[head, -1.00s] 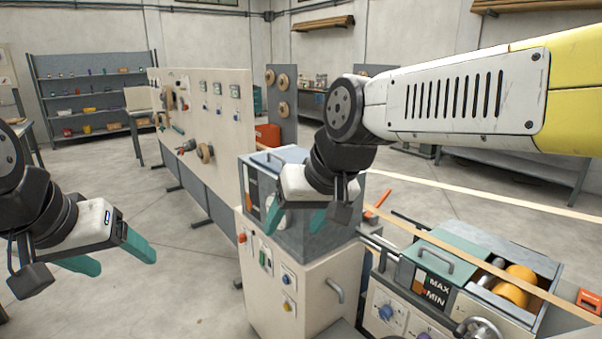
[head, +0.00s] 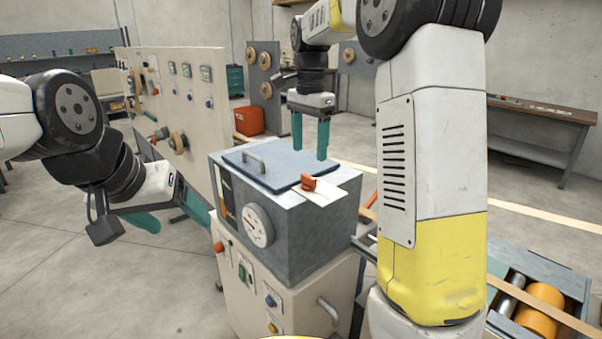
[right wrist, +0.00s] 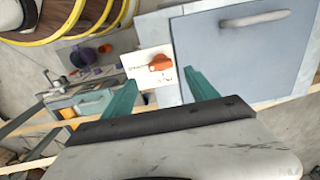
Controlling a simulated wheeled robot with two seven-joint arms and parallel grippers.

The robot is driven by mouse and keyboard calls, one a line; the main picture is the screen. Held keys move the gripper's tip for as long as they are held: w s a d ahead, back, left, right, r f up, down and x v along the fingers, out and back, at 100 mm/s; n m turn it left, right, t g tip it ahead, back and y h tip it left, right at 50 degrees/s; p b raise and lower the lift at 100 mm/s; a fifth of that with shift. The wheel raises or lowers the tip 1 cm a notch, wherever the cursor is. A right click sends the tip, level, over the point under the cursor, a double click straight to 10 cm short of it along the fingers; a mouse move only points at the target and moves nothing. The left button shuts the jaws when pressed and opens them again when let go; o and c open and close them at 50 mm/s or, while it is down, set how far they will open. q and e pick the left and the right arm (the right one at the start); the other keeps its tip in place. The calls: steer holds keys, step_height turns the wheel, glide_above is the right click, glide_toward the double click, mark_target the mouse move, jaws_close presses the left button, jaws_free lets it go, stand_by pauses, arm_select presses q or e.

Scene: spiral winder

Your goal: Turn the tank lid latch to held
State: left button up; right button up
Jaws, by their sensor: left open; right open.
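The tank (head: 300,232) is a grey box with a gauge on its front, standing on a cream cabinet. Its blue-grey lid (head: 268,165) lies flat and closed on top, with a bar handle. The red latch knob (head: 309,182) sits on a white plate at the lid's right front corner; it also shows in the right wrist view (right wrist: 160,62). The plate's lettering is too small to read. My right gripper (head: 310,156) is open, pointing down above the lid's far right side, apart from the knob. My left gripper (head: 180,220) is open and empty, left of the tank.
A cream panel (head: 185,100) with gauges and knobs stands behind the tank to the left. A trough with an orange roller (head: 540,305) is at the lower right. A bench (head: 545,110) stands at the back right. The floor at lower left is clear.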

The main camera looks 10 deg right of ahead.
mark_target(308, 176)
step_height(308, 176, down, 8)
steer(key=shift+r, duration=0.1)
stand_by(0.4)
steer(key=shift+c, duration=0.2)
steer(key=c, duration=1.3)
